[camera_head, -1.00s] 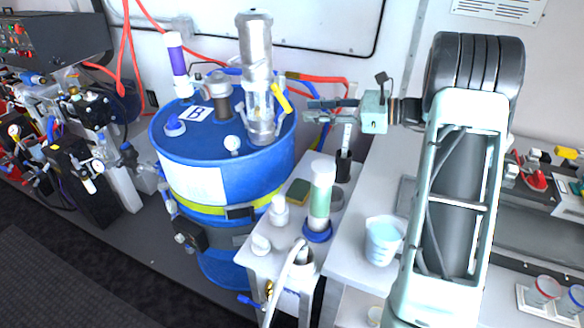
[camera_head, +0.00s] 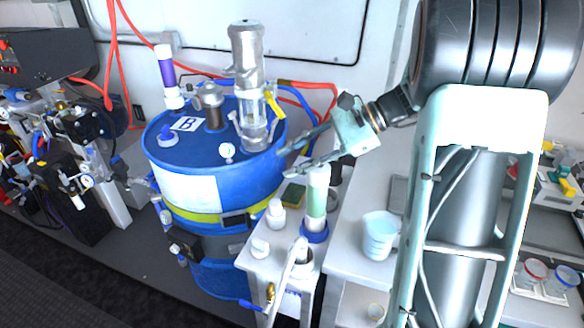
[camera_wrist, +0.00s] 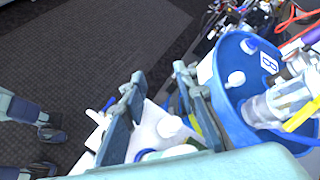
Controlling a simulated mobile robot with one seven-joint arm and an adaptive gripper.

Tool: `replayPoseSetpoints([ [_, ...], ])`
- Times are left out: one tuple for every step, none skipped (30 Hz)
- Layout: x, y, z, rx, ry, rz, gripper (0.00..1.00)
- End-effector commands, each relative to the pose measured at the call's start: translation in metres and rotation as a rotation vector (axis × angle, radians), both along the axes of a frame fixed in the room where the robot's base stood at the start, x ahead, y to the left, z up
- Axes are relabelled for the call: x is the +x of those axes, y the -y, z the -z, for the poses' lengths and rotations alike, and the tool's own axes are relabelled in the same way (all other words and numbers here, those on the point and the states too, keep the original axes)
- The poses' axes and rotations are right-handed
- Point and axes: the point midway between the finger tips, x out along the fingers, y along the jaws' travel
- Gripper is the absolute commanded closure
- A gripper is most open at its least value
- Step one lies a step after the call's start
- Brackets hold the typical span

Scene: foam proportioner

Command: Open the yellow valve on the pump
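The pump (camera_head: 250,80), a grey metal body with a clear lower section, stands on top of the blue drum (camera_head: 240,178). Its yellow valve handle (camera_head: 273,104) sticks out on the pump's right side, slanting. In the wrist view the yellow handle (camera_wrist: 302,115) lies at the right edge beside the pump (camera_wrist: 278,100). My gripper (camera_head: 286,163) is open and empty. Its fingers point left and down, below and to the right of the handle, in front of or beside the drum's right side. In the wrist view the spread fingers (camera_wrist: 160,80) are well left of the handle.
A green-and-white bottle (camera_head: 317,200), small white bottles (camera_head: 276,213) and a sponge (camera_head: 293,195) stand on a white bench below my gripper. A beaker (camera_head: 379,236) stands to the right. Red hoses (camera_head: 320,88) run behind the pump.

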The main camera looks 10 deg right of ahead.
Motion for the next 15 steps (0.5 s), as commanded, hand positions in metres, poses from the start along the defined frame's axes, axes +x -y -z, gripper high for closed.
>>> replayPoseSetpoints([
  [-0.005,-0.002,0.000,-0.013,0.009,-0.015,0.72],
  [-0.007,-0.002,0.000,-0.020,0.014,-0.023,0.72],
  [-0.010,-0.002,0.001,-0.028,0.019,-0.032,0.72],
  [-0.011,-0.002,0.001,-0.033,0.022,-0.037,0.72],
  [-0.012,-0.002,0.001,-0.036,0.025,-0.042,0.72],
  [-0.014,-0.003,0.001,-0.040,0.027,-0.045,0.72],
  [-0.015,-0.002,0.001,-0.042,0.028,-0.048,0.72],
  [-0.015,-0.002,0.001,-0.044,0.029,-0.050,0.72],
  [-0.016,-0.002,0.001,-0.045,0.030,-0.052,0.72],
  [-0.016,-0.002,0.001,-0.046,0.029,-0.052,0.72],
  [-0.016,-0.002,0.002,-0.046,0.029,-0.052,0.72],
  [-0.016,-0.003,0.002,-0.046,0.029,-0.052,0.72],
  [-0.016,-0.003,0.002,-0.046,0.029,-0.052,0.72],
  [-0.016,-0.003,0.001,-0.046,0.029,-0.052,0.72],
  [-0.016,-0.003,0.001,-0.046,0.029,-0.052,0.72],
])
